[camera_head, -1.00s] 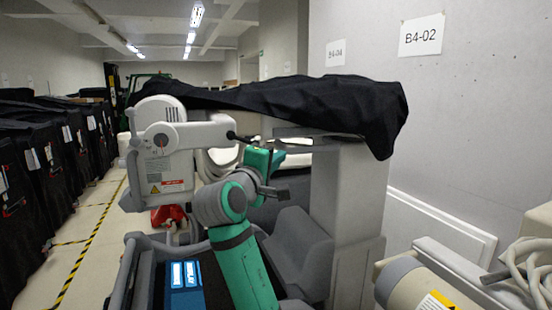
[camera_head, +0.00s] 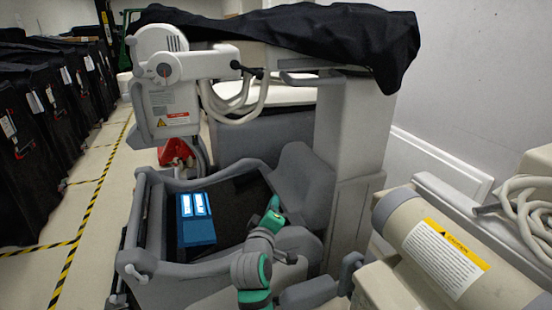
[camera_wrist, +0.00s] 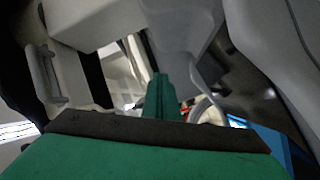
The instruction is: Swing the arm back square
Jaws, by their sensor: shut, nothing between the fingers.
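The white machine's jointed arm, with its round-ended head (camera_head: 165,85), stands at the upper left of the head view. The arm (camera_head: 205,65) reaches from the head toward a dark handle (camera_head: 247,70) and the column (camera_head: 350,125). Grey cables loop below it. My green gripper (camera_head: 273,204) is low over the right part of the machine's grey bin, well below and apart from the arm. In the wrist view my gripper (camera_wrist: 163,97) is shut with nothing in it, and grey machine parts lie beyond it.
A blue box (camera_head: 196,222) with white labels sits in the bin (camera_head: 150,205). A black cover (camera_head: 290,35) drapes the machine top. A beige cylinder (camera_head: 445,250) with a caution label is close at right. Covered carts (camera_head: 40,95) line the left, with clear floor between.

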